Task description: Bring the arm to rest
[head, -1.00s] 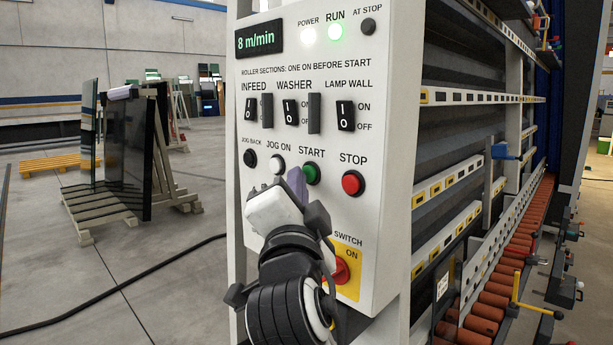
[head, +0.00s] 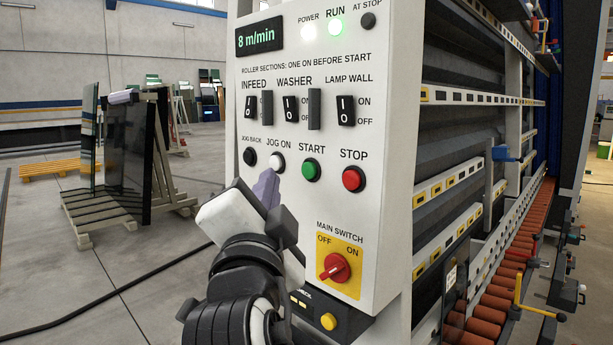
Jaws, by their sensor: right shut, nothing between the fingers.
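My right gripper (head: 264,190) is shut and empty. It stands in front of the lower left part of the white control panel (head: 385,200), below the white JOG ON button (head: 278,162) and apart from the green START button (head: 311,170). The red STOP button (head: 353,179) is to its right. The red main switch (head: 335,268) on its yellow plate is in full view at the lower right. The POWER and RUN lamps are lit, and the display (head: 259,37) reads 8 m/min. My left gripper is not in view.
The washer's roller conveyor (head: 487,310) runs back on the right, with levers with coloured handles beside it. A rack (head: 110,210) holding dark glass panes stands at the left. A black cable (head: 130,290) lies on the open floor. A yellow button (head: 328,321) sits below the panel.

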